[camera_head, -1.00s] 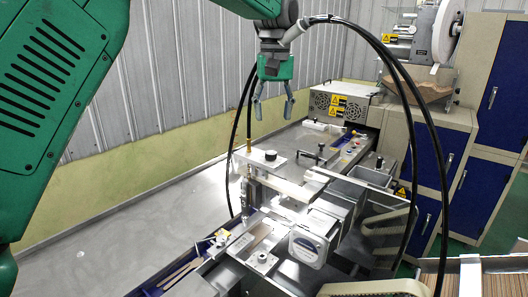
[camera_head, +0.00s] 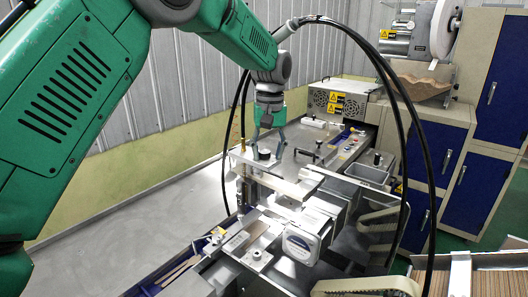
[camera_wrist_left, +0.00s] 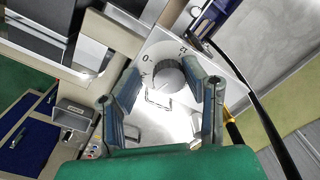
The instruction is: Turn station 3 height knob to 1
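A dark round knob (camera_head: 264,155) stands on a pale plate of the machine in the head view. In the left wrist view the knob (camera_wrist_left: 168,76) looks grey, with dial marks on the white plate (camera_wrist_left: 186,125) around it. The marks are partly legible; I cannot tell which one the knob points to, and no station number is readable. My left gripper (camera_head: 268,143) is directly above the knob, fingers pointing down. In the wrist view the left gripper (camera_wrist_left: 164,72) is open, one finger on each side of the knob, with gaps visible. My right gripper is not in view.
Black cables (camera_head: 410,125) arch over the machine. A box with yellow warning labels (camera_head: 338,102) stands behind. A small white gauge-like unit (camera_head: 302,244) and belts (camera_head: 365,286) are in front. The grey surface at left (camera_head: 150,217) is clear.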

